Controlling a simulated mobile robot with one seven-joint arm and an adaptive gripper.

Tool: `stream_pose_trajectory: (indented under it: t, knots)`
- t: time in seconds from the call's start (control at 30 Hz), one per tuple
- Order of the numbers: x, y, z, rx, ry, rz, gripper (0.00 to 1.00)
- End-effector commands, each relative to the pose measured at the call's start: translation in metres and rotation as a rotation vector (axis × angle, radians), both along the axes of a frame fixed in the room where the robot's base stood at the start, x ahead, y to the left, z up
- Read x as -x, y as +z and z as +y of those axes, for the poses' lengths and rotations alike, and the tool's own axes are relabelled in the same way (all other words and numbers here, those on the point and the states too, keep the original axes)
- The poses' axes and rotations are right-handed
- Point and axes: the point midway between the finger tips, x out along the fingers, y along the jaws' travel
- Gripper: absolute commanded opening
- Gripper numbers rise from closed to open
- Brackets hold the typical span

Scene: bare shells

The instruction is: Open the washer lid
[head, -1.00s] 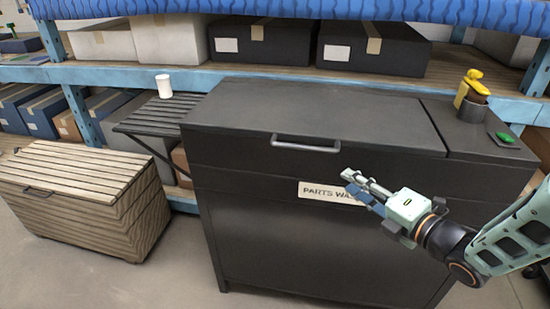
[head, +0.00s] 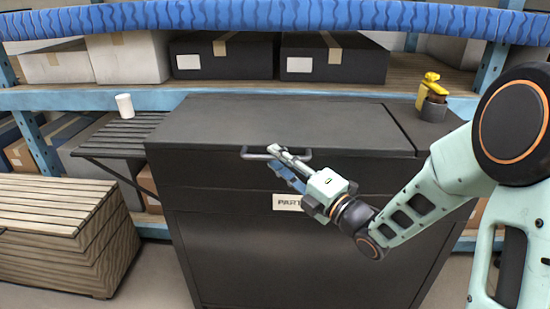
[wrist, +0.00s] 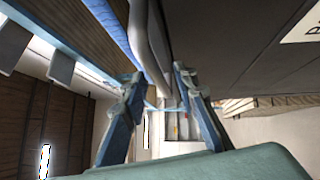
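The parts washer (head: 285,245) is a dark cabinet with a flat lid (head: 280,120) lying closed on top. A grey bar handle (head: 250,155) runs along the lid's front edge. My gripper (head: 277,152) is at the handle, overlapping its middle in the head view. In the wrist view, my gripper (wrist: 157,78) has its two fingers apart, and the handle (wrist: 143,40) reaches into the gap between their tips. I cannot tell whether either finger touches it. My gripper partly hides the handle and the label (head: 287,202) on the washer front.
A slatted side shelf (head: 115,140) with a white cup (head: 125,106) adjoins the washer's left side. A slatted wooden chest (head: 60,240) stands on the floor at left. A yellow object (head: 430,82) rests in a dark holder at the top right. Boxes fill the shelving behind.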

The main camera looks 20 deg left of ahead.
Motion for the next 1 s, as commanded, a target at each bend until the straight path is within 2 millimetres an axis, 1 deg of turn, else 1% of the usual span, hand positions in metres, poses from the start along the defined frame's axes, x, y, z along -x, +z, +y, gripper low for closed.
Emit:
stream_pose_trajectory:
  t: [0.03, 0.17, 0.43, 0.47, 0.6, 0.7, 1.0]
  knots:
    - [-0.0026, 0.0011, 0.0047, -0.002, 0.000, -0.001, 0.27]
    - [-0.0061, 0.0020, 0.0112, -0.001, 0.001, -0.001, 0.27]
    - [-0.0069, 0.0022, 0.0121, 0.000, 0.000, 0.000, 0.27]
    - [-0.0069, 0.0022, 0.0120, 0.000, 0.000, 0.000, 0.25]
    - [-0.0069, 0.0021, 0.0118, 0.000, 0.000, 0.000, 0.09]
    - [-0.0069, 0.0021, 0.0116, 0.000, 0.000, 0.000, 0.00]
    - [-0.0069, 0.0021, 0.0115, 0.000, 0.000, 0.000, 0.00]
